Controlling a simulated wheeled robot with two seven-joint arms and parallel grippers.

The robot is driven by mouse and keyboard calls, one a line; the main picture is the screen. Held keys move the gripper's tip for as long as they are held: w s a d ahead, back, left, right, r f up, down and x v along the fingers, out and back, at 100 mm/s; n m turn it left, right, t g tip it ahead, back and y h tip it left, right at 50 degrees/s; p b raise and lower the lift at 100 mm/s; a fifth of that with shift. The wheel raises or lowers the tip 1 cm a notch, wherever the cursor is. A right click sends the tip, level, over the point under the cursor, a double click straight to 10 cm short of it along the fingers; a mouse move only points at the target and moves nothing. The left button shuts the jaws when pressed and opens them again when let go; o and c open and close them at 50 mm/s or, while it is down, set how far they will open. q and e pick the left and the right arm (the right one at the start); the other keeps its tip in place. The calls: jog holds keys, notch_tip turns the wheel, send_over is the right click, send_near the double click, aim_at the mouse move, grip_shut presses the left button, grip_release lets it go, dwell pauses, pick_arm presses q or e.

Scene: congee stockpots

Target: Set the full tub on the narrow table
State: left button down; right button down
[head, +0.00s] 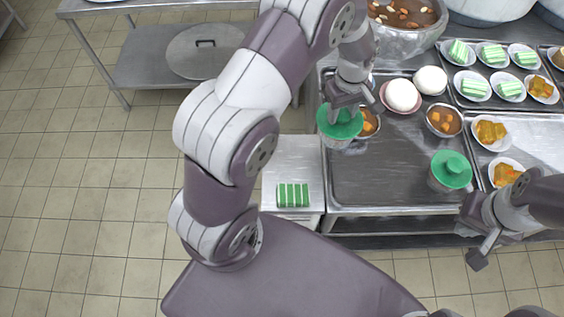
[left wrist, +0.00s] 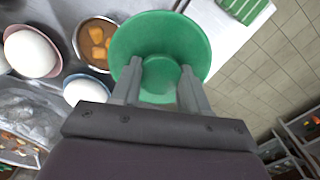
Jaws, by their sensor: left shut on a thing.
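My left gripper (head: 344,108) is shut on the lid knob of a tub with a green lid (head: 330,127), above the left edge of the steel work table. In the left wrist view the fingers (left wrist: 160,92) grip the middle of the green lid (left wrist: 160,30); how full the tub is cannot be seen. A second green-lidded tub (head: 451,171) stands on the work table to the right. The narrow table (head: 283,152) is just left of the work table, below and left of the held tub. My right gripper (head: 473,235) is empty, its fingers apart, near the front edge.
A green-and-white striped cake (head: 293,195) lies at the front of the narrow table; its back part is bare. Trays of plated cakes (head: 474,87) lie at right.

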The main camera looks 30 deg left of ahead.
pick_arm(q)
jog(key=shift+s+a+f+p, duration=0.35)
jog(key=shift+s+a, duration=0.15)
jog(key=shift+s, duration=0.05)
jog(key=shift+s+a+f+p, duration=0.3)
jog(key=shift+s+a+p, duration=0.05)
jog(key=shift+s+a, duration=0.2)
jog(key=s+a+f+p, duration=0.2)
jog(key=s+a+f, duration=0.3)
jog(key=f, duration=0.5)
jog(key=shift+a+p, duration=0.4)
jog(key=shift+a, duration=0.6)
jog(key=c, duration=0.6)
grip_release()
jog(key=shift+r, duration=0.1)
jog(key=shift+o, duration=0.2)
